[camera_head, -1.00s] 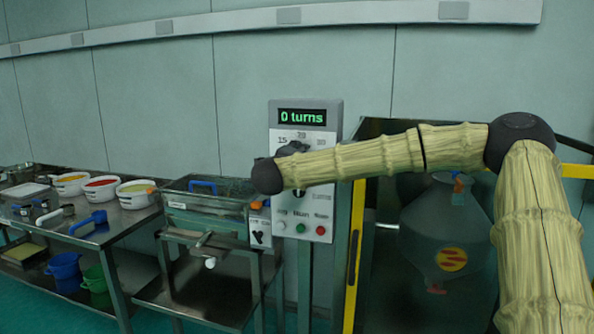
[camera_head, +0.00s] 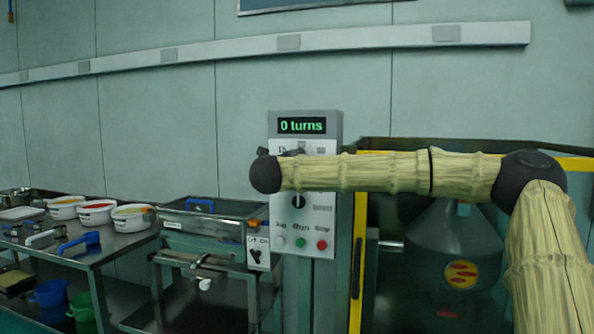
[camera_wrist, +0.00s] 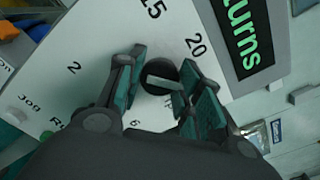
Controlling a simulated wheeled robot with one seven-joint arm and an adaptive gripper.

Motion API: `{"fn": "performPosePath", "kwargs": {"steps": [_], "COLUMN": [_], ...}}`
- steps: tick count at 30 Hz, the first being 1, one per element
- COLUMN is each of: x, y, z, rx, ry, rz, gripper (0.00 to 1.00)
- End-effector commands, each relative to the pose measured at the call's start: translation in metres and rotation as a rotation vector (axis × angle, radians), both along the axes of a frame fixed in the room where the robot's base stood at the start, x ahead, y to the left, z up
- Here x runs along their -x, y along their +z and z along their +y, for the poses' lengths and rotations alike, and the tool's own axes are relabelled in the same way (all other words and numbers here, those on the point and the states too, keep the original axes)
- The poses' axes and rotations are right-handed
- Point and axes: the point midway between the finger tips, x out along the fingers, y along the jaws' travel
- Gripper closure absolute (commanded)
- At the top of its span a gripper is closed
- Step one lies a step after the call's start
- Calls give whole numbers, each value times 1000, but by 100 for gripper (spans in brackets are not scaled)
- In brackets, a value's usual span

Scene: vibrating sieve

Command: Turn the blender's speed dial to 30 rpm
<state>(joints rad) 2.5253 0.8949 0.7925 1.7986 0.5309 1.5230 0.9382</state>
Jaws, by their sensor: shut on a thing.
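The control panel (camera_head: 275,130) stands upright in the middle of the head view, its green display (camera_head: 302,125) reading "0 turns". In the wrist view, a round black dial (camera_wrist: 160,70) with a grey bar across it sits on the white panel face, with printed numbers such as 15 and 20 around it. My gripper (camera_wrist: 163,60) has one finger on each side of this dial and is shut on it. In the head view my arm covers most of the dial and hides the contact. Which number the bar points to is unclear.
Below are a smaller knob (camera_head: 298,201) and the green Run (camera_head: 301,243) and red Stop (camera_head: 322,244) buttons. A yellow-framed enclosure holds a grey vessel (camera_head: 440,250) on the right. A metal sieve box (camera_head: 205,222) and a table with tubs stand left.

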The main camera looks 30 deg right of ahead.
Motion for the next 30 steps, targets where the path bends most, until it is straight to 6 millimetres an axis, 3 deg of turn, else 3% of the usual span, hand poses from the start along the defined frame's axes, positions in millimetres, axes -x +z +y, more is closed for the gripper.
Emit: {"fn": "performPosePath", "kwargs": {"steps": [15, 16, 19, 30], "x": [0, 0, 0, 1], "y": [-1, -1, -1, 0], "z": [0, 0, 0, 2], "rx": [-14, -14, -13, -12], "ry": [0, 0, 0, 1], "rz": [-12, -12, -13, -15], "gripper": [88, 63, 44, 42]}}
